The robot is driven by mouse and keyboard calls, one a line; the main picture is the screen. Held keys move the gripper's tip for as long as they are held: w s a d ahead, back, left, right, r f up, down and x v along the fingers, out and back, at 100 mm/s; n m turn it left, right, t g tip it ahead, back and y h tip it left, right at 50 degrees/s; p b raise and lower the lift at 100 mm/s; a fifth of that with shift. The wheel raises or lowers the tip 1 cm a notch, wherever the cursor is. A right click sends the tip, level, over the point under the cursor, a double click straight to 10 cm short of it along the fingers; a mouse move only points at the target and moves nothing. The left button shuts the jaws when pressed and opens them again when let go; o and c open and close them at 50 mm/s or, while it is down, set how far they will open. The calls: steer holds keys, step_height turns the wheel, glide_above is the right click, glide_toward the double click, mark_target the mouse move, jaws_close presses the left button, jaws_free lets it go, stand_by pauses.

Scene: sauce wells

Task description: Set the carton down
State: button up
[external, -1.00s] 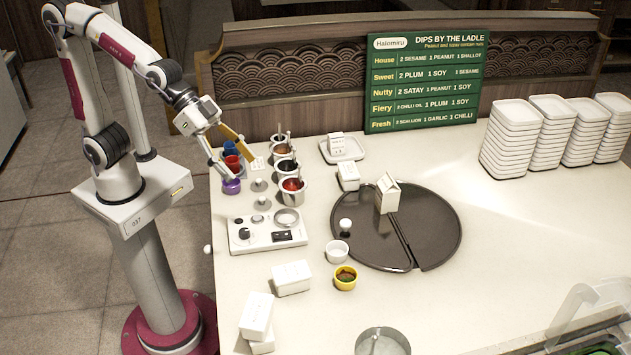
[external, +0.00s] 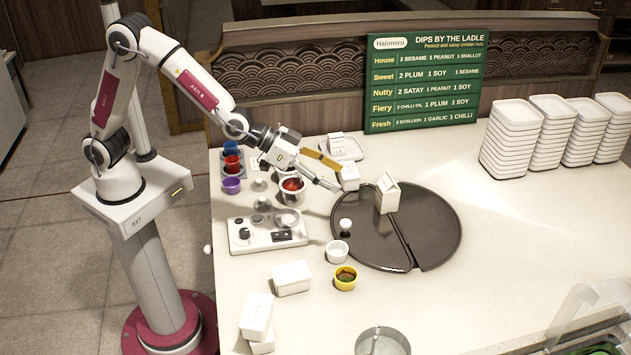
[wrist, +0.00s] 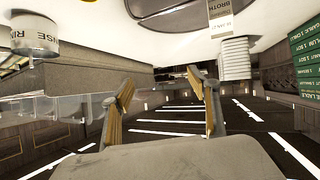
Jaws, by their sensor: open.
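The white gable-topped carton (external: 387,197) stands upright on the dark round two-part plate (external: 435,225), near its back and close to the split between its halves. My gripper (external: 339,178) is open, its fingers pointing right, to the left of the carton and apart from it. One fingertip is close to a small white box (external: 349,178); I cannot tell whether they touch. In the wrist view my two fingers (wrist: 165,97) are spread with nothing between them.
Sauce pots, including a red one (external: 291,190), stand under and left of my gripper. A white control panel (external: 267,231) is in front of them. Stacked white dishes (external: 511,140) are at the back right. The counter right of the round plate is clear.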

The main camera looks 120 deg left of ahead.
steer(key=w+a+f+n+y, duration=0.25)
steer(key=a+f, duration=0.35)
steer(key=a, duration=0.3)
steer(key=y, duration=0.3)
glide_toward(384, 183)
steer(key=w+a, duration=0.2)
steer(key=w, duration=0.1)
steer(key=shift+a+f+n+g, duration=0.2)
steer(key=shift+f+n+g, duration=0.05)
steer(key=shift+f+g, duration=0.15)
steer(key=shift+x, duration=1.25)
steer(key=shift+w+a, duration=0.1)
steer(key=shift+x, duration=2.45)
steer(key=shift+r, duration=0.1)
